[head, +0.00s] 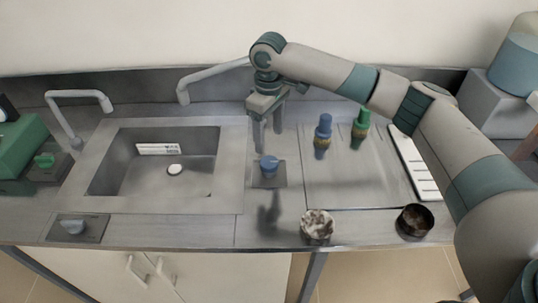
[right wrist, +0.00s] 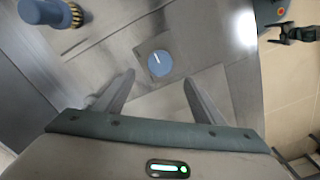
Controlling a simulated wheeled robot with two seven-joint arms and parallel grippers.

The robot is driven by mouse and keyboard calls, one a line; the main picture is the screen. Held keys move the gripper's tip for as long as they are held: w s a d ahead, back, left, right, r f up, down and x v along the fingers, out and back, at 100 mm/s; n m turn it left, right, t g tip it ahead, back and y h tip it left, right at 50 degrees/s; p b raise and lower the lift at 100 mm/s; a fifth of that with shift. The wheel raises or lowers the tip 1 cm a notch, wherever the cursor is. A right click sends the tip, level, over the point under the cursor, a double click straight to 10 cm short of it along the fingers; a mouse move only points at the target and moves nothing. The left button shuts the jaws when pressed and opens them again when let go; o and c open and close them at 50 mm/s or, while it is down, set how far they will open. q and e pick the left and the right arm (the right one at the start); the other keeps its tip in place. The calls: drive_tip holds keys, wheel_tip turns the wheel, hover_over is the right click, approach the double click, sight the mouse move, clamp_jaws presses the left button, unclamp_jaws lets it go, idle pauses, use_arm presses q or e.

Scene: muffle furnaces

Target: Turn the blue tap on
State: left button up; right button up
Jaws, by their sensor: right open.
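The blue tap knob (head: 269,163) sits on a grey square plate on the worktop, between the sink and the ribbed draining area. In the right wrist view the round blue knob (right wrist: 160,63) shows a white mark on its top. My right gripper (head: 268,140) is open and points down above the knob. In the right wrist view its two fingers (right wrist: 159,82) are spread, with the knob beyond their tips and nothing between them. The fingers appear apart from the knob. My left gripper is not in the head view.
A sink (head: 150,160) lies left of the knob. Blue (head: 323,135) and green (head: 361,125) fittings stand to the right. A whitish mottled lump (head: 317,226) and a dark round bowl (head: 414,221) are near the front edge.

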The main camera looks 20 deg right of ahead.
sight(269, 161)
wheel_tip(269, 161, down, 10)
drive_tip(key=shift+r+p, duration=0.2)
drive_tip(key=shift+p, duration=0.85)
drive_tip(key=c, duration=1.1)
drive_tip(key=shift+o, duration=0.2)
